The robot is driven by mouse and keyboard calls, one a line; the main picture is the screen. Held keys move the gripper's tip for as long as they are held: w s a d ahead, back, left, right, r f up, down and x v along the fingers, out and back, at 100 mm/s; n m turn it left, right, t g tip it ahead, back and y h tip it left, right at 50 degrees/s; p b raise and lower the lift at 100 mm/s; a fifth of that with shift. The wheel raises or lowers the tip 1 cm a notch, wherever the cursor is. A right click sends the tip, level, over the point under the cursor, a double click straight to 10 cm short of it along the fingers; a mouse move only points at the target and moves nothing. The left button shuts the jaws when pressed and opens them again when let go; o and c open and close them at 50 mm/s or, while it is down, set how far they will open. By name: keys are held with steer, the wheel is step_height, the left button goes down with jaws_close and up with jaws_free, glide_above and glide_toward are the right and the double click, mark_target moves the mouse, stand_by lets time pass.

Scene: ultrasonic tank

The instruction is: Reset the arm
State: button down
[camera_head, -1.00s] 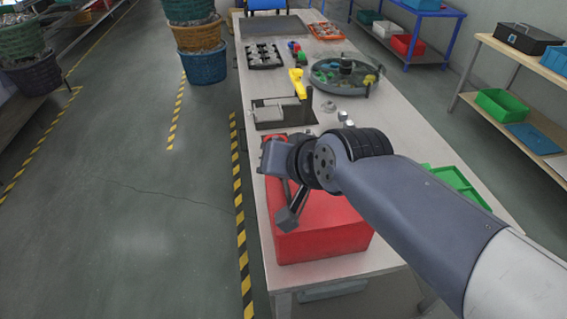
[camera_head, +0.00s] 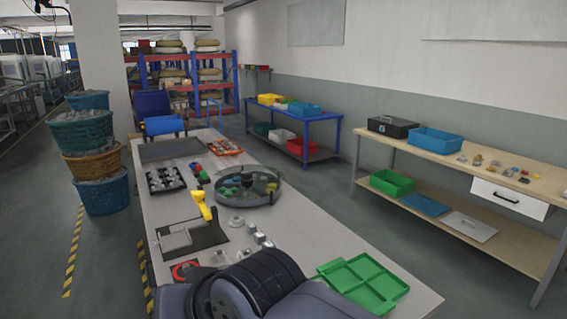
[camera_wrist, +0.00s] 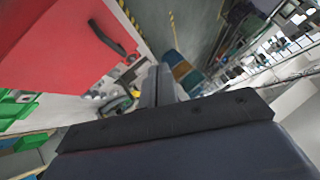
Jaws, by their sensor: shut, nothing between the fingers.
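My gripper (camera_wrist: 158,84) shows in the wrist view, its two grey fingers together and empty. It points across the table and the floor behind it. In the head view only the dark wheel-like joint of my arm shows at the bottom edge; the fingers are out of that picture. A red box (camera_wrist: 55,42) with a dark handle fills the upper left of the wrist view, beside the fingers and apart from them in the picture.
The long grey table (camera_head: 315,245) holds a green divided tray (camera_head: 362,284), a round glass-topped bowl (camera_head: 248,187), a yellow-handled tool (camera_head: 202,204) and a black parts tray (camera_head: 166,178). Stacked baskets (camera_head: 88,150) stand left of it. A wooden bench (camera_head: 455,150) is at right.

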steer(key=w+f, duration=0.2)
steer(key=f, duration=0.1)
steer(key=w+a+f+b, duration=0.1)
steer(key=w+f, duration=0.1)
steer(key=f, duration=0.1)
steer(key=w+a+f, duration=0.1)
steer(key=w+f, duration=0.1)
steer(key=f, duration=0.1)
steer(key=shift+w+b, duration=0.15)
steer(key=shift+b, duration=0.2)
steer(key=shift+w+d+f+b, duration=0.1)
steer(key=shift+d+f+b, duration=0.15)
steer(key=shift+f+b, duration=0.35)
steer(key=shift+f, duration=0.1)
